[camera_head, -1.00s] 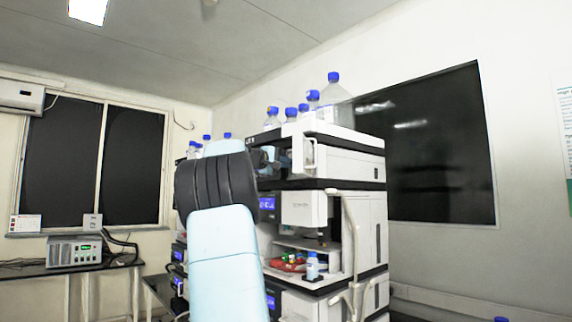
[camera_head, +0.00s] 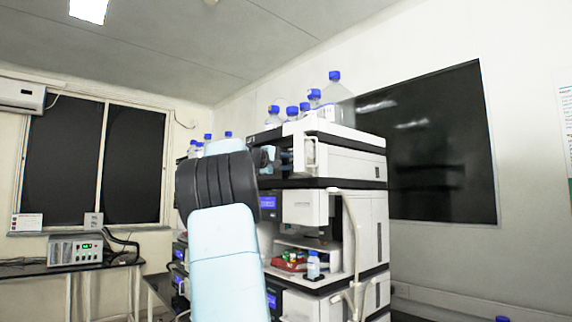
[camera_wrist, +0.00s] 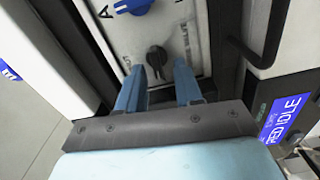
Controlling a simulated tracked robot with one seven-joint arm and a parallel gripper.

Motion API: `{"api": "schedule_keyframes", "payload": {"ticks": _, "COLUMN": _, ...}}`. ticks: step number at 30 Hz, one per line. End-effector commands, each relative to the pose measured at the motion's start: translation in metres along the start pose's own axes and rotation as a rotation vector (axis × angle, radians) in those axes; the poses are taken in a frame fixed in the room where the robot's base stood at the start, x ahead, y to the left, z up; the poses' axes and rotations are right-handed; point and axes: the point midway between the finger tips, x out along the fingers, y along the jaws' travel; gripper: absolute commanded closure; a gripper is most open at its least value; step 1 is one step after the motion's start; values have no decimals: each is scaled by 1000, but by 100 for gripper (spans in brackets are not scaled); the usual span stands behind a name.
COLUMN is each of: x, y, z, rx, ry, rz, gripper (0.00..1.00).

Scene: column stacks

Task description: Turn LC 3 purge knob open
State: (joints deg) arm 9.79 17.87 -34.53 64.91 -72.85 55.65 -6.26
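In the wrist view, a black knob (camera_wrist: 156,58) sits on a pale panel (camera_wrist: 178,30), just beyond my fingertips. My gripper (camera_wrist: 158,78) is open, its two blue fingers apart with the knob in line with the gap between them. I cannot tell whether the fingers flank the knob or stop short of it. A blue knob (camera_wrist: 133,5) sits farther up the same panel. In the head view, my gripper (camera_head: 268,158) is at the upper part of the instrument stack (camera_head: 345,160), mostly hidden behind my arm.
A black handle (camera_wrist: 262,40) and a blue screen (camera_wrist: 287,118) are close on the right in the wrist view. Several blue-capped bottles (camera_head: 334,90) stand on top of the stack. A white tube (camera_head: 356,235) hangs down its front. A bench (camera_head: 100,264) stands at the left.

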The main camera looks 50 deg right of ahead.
Motion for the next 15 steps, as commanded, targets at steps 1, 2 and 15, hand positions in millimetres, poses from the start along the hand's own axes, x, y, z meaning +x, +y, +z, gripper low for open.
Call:
{"api": "schedule_keyframes", "payload": {"ticks": 1, "x": -1, "y": 0, "z": 0, "rx": 0, "ry": 0, "rz": 0, "gripper": 65}}
{"api": "schedule_keyframes", "payload": {"ticks": 2, "x": -2, "y": 0, "z": 0, "rx": 0, "ry": 0, "rz": 0, "gripper": 65}}
{"api": "schedule_keyframes", "payload": {"ticks": 15, "x": -62, "y": -1, "z": -1, "rx": 0, "ry": 4, "rz": -1, "gripper": 65}}
